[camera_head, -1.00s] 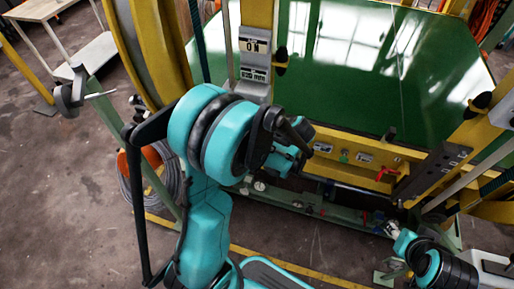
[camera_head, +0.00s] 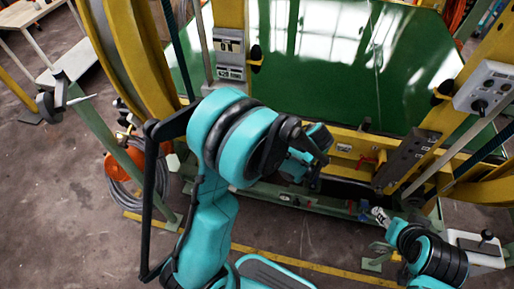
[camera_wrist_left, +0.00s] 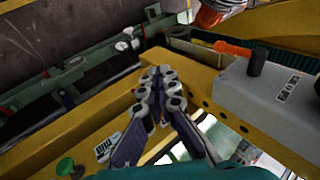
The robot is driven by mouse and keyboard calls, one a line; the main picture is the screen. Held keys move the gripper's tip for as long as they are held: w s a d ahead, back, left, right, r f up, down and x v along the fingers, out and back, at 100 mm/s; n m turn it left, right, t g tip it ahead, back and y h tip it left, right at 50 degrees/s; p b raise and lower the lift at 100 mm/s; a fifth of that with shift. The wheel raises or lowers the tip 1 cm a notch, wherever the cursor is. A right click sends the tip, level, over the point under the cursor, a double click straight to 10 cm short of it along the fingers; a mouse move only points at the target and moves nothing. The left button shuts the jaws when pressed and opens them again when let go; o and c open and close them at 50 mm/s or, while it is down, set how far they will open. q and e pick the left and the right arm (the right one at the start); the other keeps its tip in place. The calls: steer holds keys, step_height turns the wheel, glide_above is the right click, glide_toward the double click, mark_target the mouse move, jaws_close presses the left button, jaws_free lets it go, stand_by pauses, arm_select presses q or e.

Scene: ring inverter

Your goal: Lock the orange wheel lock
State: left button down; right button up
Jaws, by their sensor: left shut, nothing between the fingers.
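In the left wrist view, an orange lever (camera_wrist_left: 232,47), perhaps the wheel lock, lies beside a black knob on a grey box (camera_wrist_left: 270,98). My left gripper (camera_wrist_left: 160,80) is shut and empty over the yellow beam, left of the box and apart from the lever. In the head view the left gripper (camera_head: 312,172) is partly hidden by its own wrist, in front of the yellow machine frame. I cannot make out the orange lever there. My right gripper (camera_head: 380,215) is small at the lower right; its fingers are too unclear to judge.
A red handle (camera_head: 379,158) sits on the yellow beam below the green panel (camera_head: 330,75). A grey control box (camera_head: 487,88) is on the right post. An orange reel with cable (camera_head: 122,166) lies on the floor at left. Green and black buttons (camera_wrist_left: 66,166) sit on the beam.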

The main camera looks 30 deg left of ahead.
arm_select(q)
steer(key=shift+d, duration=0.95)
steer(key=shift+r, duration=0.1)
